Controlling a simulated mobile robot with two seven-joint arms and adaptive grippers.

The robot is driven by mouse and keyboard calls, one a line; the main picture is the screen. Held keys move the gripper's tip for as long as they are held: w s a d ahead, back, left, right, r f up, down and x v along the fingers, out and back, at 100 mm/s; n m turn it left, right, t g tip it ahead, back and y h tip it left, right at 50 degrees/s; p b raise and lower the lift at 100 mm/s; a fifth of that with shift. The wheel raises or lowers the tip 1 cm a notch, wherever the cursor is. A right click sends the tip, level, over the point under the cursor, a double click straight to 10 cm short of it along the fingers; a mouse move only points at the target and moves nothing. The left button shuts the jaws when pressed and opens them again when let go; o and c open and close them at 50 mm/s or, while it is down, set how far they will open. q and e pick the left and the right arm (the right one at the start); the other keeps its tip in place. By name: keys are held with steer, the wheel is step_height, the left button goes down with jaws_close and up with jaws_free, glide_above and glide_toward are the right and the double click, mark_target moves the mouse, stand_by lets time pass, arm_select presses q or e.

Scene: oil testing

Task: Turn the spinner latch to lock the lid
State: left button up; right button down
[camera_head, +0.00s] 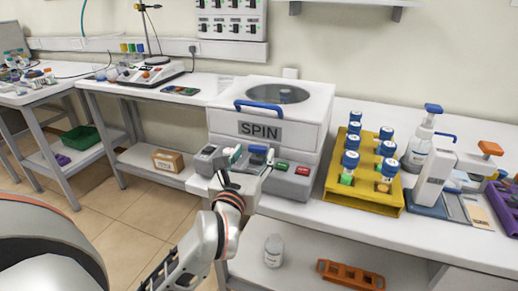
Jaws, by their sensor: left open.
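The spinner (305,120) is a white box marked SPIN on the bench. Its lid (318,93) looks down, with a round dark window (279,94) and a blue handle (258,106) at the front. A small blue part (257,149) shows low on the spinner's front, below the label; I cannot tell for sure that it is the latch. My left gripper (238,170) is open in front of the spinner's lower front, close to that blue part. I cannot tell whether they touch. My gripper and wrist hide part of the lower front. My right gripper is out of view.
Green and red buttons (302,170) sit on the spinner's lower front. A yellow rack (362,194) with several blue-capped vials stands to the right, near a pump bottle (421,138). A grey device (206,159) is left of my gripper. A white jar (273,251) stands on the lower shelf.

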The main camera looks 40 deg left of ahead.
mark_target(256, 149)
arm_select(q)
steer(key=shift+x, duration=2.2)
steer(key=shift+c, duration=0.2)
steer(key=c, duration=1.1)
steer(key=shift+m+h, duration=0.4)
steer(key=shift+h, duration=0.2)
steer(key=shift+m+t+h, duration=0.4)
steer(key=shift+h, duration=0.2)
steer(key=shift+d, duration=0.1)
steer(key=o, duration=1.1)
steer(key=shift+o, duration=0.2)
